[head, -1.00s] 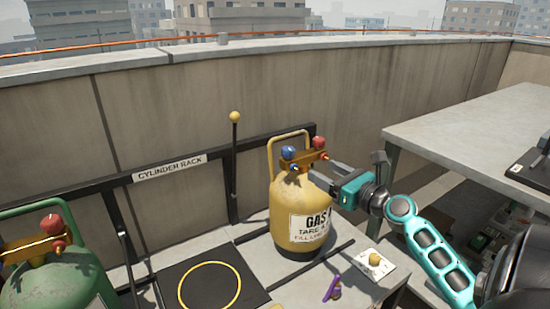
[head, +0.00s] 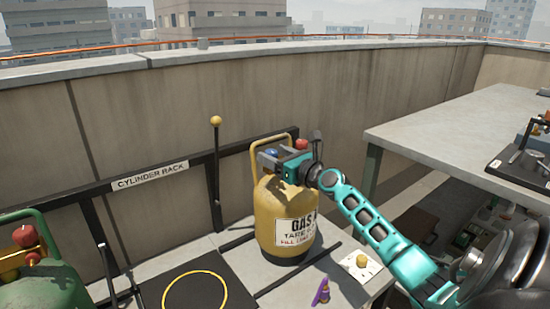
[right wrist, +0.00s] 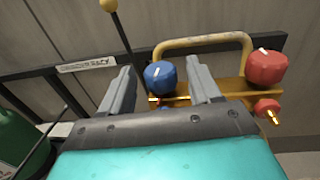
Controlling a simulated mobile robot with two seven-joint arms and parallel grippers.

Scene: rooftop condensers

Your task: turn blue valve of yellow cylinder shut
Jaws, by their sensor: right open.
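The yellow gas cylinder (head: 281,215) stands upright on the rack bench, with a handle loop at its top. Its blue valve (right wrist: 160,76) is a round knob with a white mark and lies between my open right fingers in the right wrist view. I cannot tell whether either finger touches it. My right gripper (head: 268,158) is at the cylinder's top in the head view and partly hides the valves. The cylinder's red valve (right wrist: 266,67) is right of the fingers in the wrist view. My left gripper is not in view.
A green cylinder (head: 45,285) with red valves stands at the left. A black rail with a "CYLINDER RACK" sign (head: 150,175) runs behind. A yellow-knobbed rod (head: 216,120), a white plate with a yellow knob (head: 361,264) and a purple object (head: 321,292) are nearby. A grey table (head: 450,135) stands right.

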